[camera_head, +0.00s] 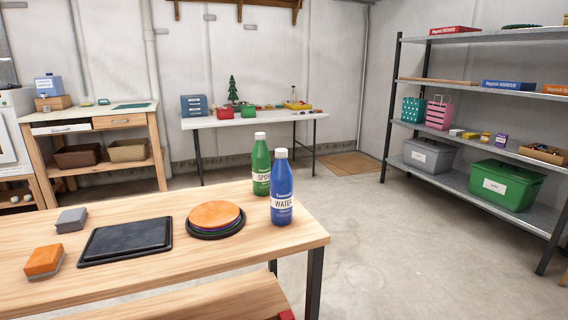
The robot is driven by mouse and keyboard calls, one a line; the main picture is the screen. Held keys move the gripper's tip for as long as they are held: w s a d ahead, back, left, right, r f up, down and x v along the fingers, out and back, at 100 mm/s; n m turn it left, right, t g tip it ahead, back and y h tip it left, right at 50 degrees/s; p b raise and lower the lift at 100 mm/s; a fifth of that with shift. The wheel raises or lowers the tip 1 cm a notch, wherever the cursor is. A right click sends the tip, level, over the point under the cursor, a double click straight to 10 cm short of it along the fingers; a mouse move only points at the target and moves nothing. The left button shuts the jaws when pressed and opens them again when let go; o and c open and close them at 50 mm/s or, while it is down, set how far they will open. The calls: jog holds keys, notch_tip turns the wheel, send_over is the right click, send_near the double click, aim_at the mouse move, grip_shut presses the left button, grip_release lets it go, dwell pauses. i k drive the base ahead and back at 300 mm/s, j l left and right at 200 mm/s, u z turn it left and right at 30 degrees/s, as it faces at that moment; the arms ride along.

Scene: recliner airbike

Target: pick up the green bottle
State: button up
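The green bottle (261,160) stands upright near the far right corner of the wooden table (150,210). It has a white cap and a pale label. A blue water bottle (282,190) with a white cap stands just in front of it and to its right, and covers part of its lower right side. My gripper is not in view.
On the same table are stacked plates with an orange top (214,214), a black tray (126,240), a grey sponge-like block (71,219) and an orange one (44,260). A bench (200,300) sits in front. Open floor (380,240) lies between table and metal shelves (478,190).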

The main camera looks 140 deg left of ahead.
aim_at(261, 156)
jog(key=u, duration=4.5)
jog(key=k+j+u, duration=0.3)
jog(key=i+j, duration=0.05)
jog(key=i, duration=0.05)
